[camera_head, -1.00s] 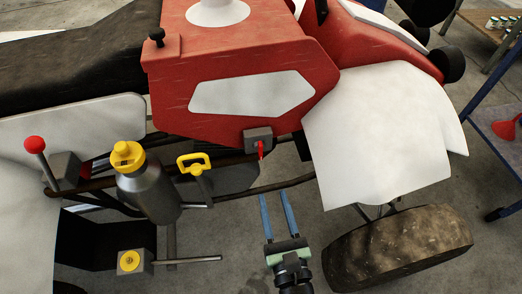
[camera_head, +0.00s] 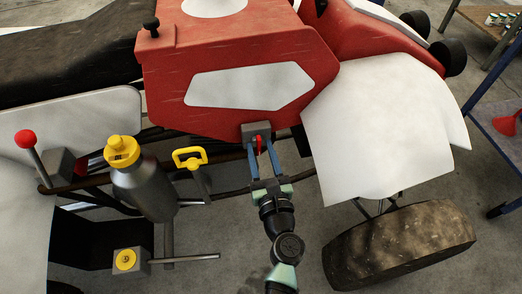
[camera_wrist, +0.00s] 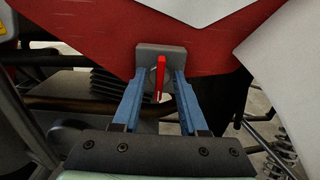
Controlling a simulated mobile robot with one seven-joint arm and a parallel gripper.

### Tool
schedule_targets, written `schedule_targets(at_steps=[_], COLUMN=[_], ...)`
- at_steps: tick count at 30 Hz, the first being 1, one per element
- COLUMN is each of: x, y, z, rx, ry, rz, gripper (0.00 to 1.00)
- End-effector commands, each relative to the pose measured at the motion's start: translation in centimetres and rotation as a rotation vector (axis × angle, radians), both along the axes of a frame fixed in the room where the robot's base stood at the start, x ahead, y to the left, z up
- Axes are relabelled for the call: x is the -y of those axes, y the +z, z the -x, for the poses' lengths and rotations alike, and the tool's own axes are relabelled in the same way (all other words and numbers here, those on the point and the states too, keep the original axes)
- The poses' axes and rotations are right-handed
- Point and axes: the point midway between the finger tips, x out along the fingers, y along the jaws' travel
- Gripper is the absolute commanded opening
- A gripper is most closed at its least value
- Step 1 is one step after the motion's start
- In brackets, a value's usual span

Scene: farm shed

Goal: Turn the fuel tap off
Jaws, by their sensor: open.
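The fuel tap is a small red lever (camera_wrist: 161,77) on a grey block (camera_wrist: 146,55) under the red tank body. In the wrist view the lever hangs down, nearly vertical. In the head view the lever (camera_head: 259,144) sits below the grey block (camera_head: 256,129). My gripper (camera_head: 263,149) is open, with one blue finger on each side of the lever. In the wrist view the fingertips (camera_wrist: 159,74) reach the block's lower part, and a gap shows between each finger and the lever. Whether the fingertips touch the block cannot be told.
The red body (camera_head: 226,55) is above the tap and a white fender (camera_head: 375,130) to its right. A yellow-handled lever (camera_head: 190,158), a grey bottle with yellow cap (camera_head: 145,185) and a red-knobbed lever (camera_head: 25,139) stand left. A tyre (camera_head: 400,250) is lower right.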

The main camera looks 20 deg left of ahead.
Motion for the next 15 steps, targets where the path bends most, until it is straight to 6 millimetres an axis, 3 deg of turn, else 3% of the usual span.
schedule_targets(at_steps=[2, 9, 15], x=[0.0, 0.02, 0.03], y=[0.0, -0.01, -0.01], z=[0.02, 0.03, 0.04], rx=[0.0, 0.0, 0.001], ry=[0.0, 0.0, 0.0], rz=[0.0, 0.0, 0.001], gripper=[0.39, 0.0, 0.0])
